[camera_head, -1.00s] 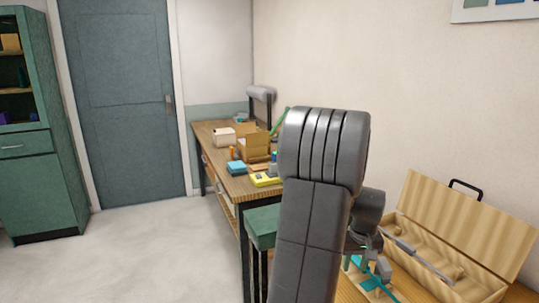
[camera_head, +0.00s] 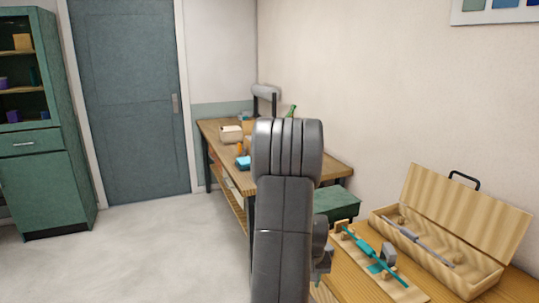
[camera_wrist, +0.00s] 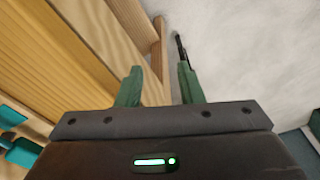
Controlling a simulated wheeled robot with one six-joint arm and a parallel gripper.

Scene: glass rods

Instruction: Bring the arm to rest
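My gripper (camera_wrist: 158,84) shows in the wrist view with its two green fingers apart and nothing between them. In the head view my folded grey arm stands in the middle, and the gripper is mostly hidden behind it. A teal rod (camera_head: 358,251) lies on small wooden rests on the bench to the right of my arm, apart from it. A grey rod (camera_head: 424,243) lies in the open wooden case (camera_head: 458,274) at the far right.
The wooden bench (camera_head: 345,277) is close on my right, and its planks also fill the left of the wrist view. A cluttered worktable (camera_head: 218,130) and a green stool (camera_head: 338,203) stand behind my arm. Open floor (camera_head: 150,245) lies to the left.

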